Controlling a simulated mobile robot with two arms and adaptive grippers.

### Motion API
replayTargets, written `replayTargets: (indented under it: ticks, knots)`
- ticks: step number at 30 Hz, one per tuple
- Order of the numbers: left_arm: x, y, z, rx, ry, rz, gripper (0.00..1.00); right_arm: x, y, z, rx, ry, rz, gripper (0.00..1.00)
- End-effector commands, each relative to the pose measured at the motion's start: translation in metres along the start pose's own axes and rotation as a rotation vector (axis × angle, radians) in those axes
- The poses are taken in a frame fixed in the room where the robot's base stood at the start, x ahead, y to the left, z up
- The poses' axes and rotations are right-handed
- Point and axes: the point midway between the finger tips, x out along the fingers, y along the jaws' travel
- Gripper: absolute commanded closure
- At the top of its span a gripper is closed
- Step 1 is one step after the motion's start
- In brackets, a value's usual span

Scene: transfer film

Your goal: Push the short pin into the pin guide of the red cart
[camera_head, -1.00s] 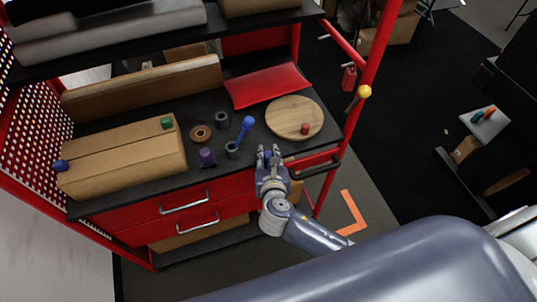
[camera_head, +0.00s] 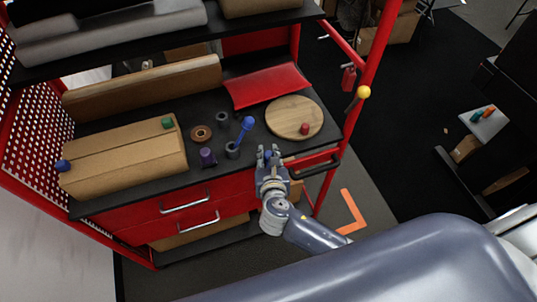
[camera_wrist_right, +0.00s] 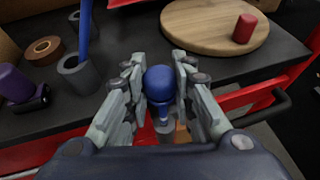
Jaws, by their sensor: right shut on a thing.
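My right gripper (camera_head: 268,152) is at the front edge of the red cart (camera_head: 228,187), right of its drawer handles. In the right wrist view, its fingers (camera_wrist_right: 160,72) are shut on the short pin (camera_wrist_right: 160,85), which has a round blue head and a thin shaft. A dull cylinder (camera_wrist_right: 173,133) shows below the shaft, partly hidden by the fingers. It may be the pin guide; I cannot tell how far the pin is in it. My left gripper is out of view.
A longer blue-headed pin (camera_head: 246,124) leans in a grey cup (camera_head: 232,150) to the left. A round wooden board (camera_head: 287,117) with a red peg (camera_head: 304,129) lies behind right. A black handle (camera_head: 318,168) and red post (camera_head: 370,65) stand right.

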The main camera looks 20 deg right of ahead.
Motion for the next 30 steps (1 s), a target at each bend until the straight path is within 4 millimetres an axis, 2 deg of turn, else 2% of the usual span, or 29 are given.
replayTargets:
  ticks: [30]
  knots:
    - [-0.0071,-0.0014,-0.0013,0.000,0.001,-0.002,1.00,0.0001,0.0000,0.0002,0.000,0.000,0.000,1.00]
